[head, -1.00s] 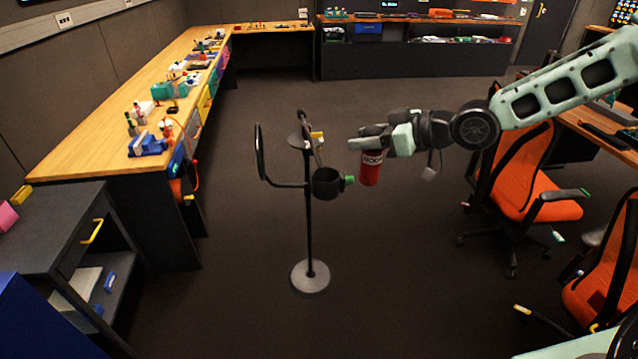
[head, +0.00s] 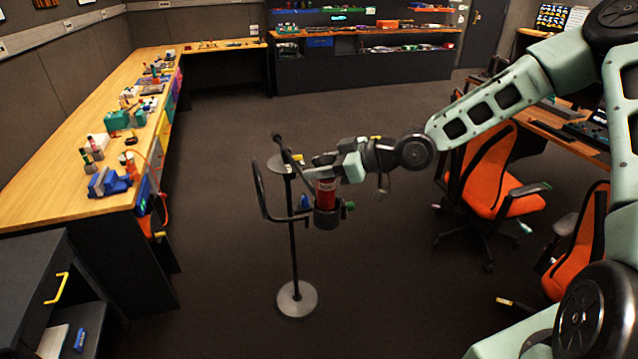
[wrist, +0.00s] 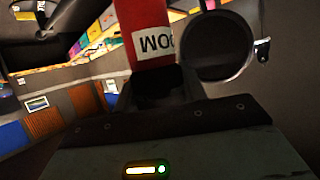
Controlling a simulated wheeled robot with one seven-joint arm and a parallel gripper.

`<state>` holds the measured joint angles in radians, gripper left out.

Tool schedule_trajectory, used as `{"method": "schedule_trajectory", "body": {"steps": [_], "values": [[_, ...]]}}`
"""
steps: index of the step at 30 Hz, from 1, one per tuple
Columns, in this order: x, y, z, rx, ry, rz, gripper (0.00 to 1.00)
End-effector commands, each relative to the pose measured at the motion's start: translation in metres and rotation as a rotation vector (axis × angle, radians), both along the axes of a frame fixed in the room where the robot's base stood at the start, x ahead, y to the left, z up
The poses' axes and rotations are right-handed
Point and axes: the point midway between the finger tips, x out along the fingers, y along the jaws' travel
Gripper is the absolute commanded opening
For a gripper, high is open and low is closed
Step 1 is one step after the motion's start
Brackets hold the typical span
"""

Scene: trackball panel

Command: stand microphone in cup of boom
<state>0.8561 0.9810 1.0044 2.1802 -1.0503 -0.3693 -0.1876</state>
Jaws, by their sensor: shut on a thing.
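The microphone (head: 326,192) is a red cylinder with a white lettered label. It hangs below my gripper (head: 325,170), which is shut on its upper end. The boom stand (head: 293,240) is black with a round grey base and carries a dark cup (head: 327,219) with a green knob. In the head view the microphone is upright and its lower end overlaps the cup's rim; I cannot tell if it is inside or just above. In the wrist view the microphone (wrist: 143,28) shows close up, its label near the gripper.
A dark round ring (wrist: 218,45) lies beside the microphone in the wrist view. A long workbench (head: 70,180) runs along the left, and orange chairs (head: 480,180) stand right. The floor around the base is clear.

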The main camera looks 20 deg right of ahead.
Motion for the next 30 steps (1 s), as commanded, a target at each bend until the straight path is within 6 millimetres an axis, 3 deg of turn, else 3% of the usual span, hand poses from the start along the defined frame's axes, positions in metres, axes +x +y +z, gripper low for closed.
{"method": "schedule_trajectory", "body": {"steps": [9, 21, 22, 23, 24, 30], "values": [[0.0, 0.001, -0.038, 0.002, 0.0, 0.001, 0.0], [0.0, 0.0, -0.045, -0.001, -0.002, 0.0, 0.0], [0.0, 0.0, -0.044, -0.001, -0.001, -0.001, 0.49], [0.0, 0.0, -0.044, -0.001, -0.001, -0.001, 0.58], [0.0, 0.0, -0.044, -0.001, -0.001, 0.0, 0.63], [0.0, 0.0, -0.044, -0.001, -0.001, 0.0, 0.63]]}}
